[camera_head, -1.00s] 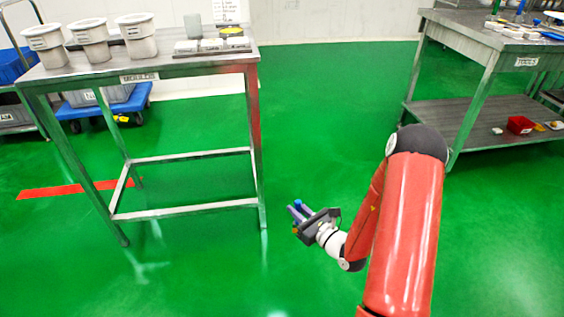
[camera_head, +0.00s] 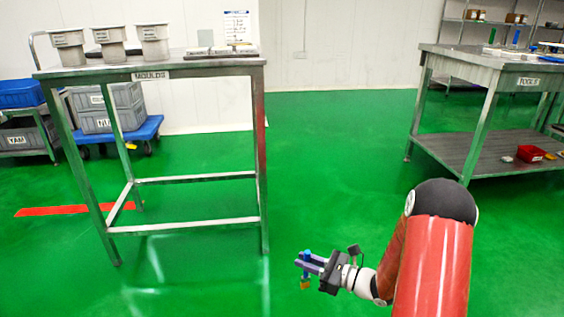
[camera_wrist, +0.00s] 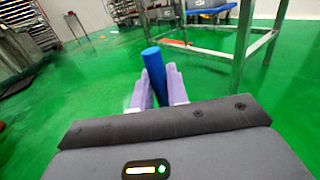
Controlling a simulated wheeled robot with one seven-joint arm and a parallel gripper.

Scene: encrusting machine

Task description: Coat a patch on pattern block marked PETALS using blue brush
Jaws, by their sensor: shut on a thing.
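My gripper (camera_head: 312,264) is shut on the blue brush (camera_head: 306,257), low over the green floor between the two tables. The brush hangs upright, with a small orange-brown end below the fingers. In the wrist view the brush's blue handle (camera_wrist: 154,72) stands between the two pale purple fingers. The moulds table (camera_head: 190,69) is at the left, apart from my gripper. Low flat pieces (camera_head: 222,51) lie on its right end. They are seen edge-on, and I cannot read any PETALS mark.
Several grey tubs (camera_head: 110,42) stand on the left of the moulds table. A tools table (camera_head: 480,58) is at the right, with a red bin (camera_head: 530,153) on its lower shelf. Blue trolleys with grey crates (camera_head: 110,118) are behind the moulds table. Open floor lies between the tables.

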